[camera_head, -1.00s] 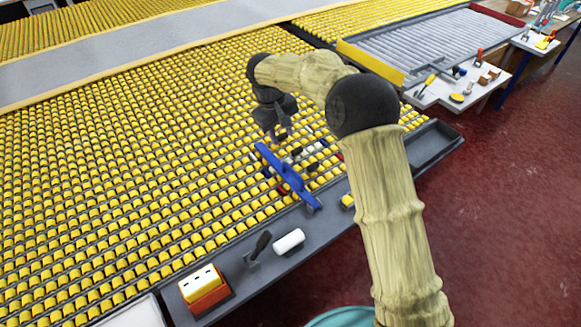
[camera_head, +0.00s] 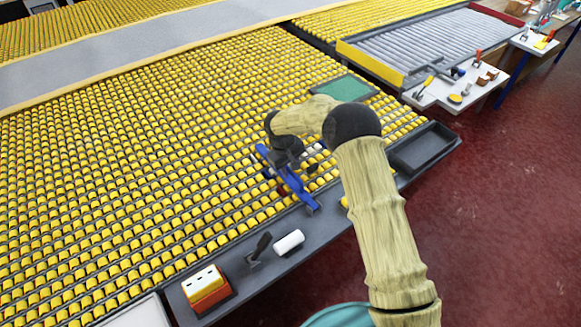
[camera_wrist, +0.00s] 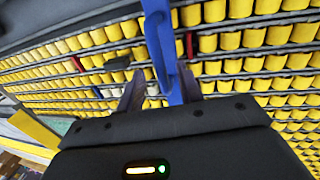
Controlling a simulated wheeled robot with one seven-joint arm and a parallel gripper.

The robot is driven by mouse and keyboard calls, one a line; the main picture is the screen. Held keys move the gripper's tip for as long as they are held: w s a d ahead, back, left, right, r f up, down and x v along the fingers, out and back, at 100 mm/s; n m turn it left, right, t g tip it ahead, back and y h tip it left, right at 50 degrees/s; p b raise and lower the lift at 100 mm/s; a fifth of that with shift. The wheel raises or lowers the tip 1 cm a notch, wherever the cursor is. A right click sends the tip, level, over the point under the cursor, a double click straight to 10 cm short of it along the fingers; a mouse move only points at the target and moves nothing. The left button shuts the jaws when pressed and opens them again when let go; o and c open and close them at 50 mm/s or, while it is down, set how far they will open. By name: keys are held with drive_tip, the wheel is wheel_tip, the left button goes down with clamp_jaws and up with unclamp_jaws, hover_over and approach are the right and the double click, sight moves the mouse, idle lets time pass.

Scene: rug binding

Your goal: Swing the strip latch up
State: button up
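A long blue bar (camera_head: 284,178), likely the strip latch, lies slanted over the yellow roller bed near its front edge. Its near end reaches the grey front ledge. It also shows in the wrist view (camera_wrist: 163,45), running between my two fingers. My gripper (camera_wrist: 160,90) is open, with one finger on each side of the bar. A gap shows on the left, while the right finger is close to the bar; contact cannot be told. In the head view my gripper (camera_head: 292,166) is low over the bar's middle, and my wrist hides part of it.
The front ledge holds a red and yellow box (camera_head: 206,290), a dark lever (camera_head: 259,247) and a white cylinder (camera_head: 289,242). A dark tray (camera_head: 425,148) is at the right end. A green pad (camera_head: 343,88) lies behind my arm. The rollers at left are clear.

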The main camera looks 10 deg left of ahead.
drive_tip(key=shift+w+d+f, duration=0.1)
drive_tip(key=shift+f, duration=0.55)
clamp_jaws()
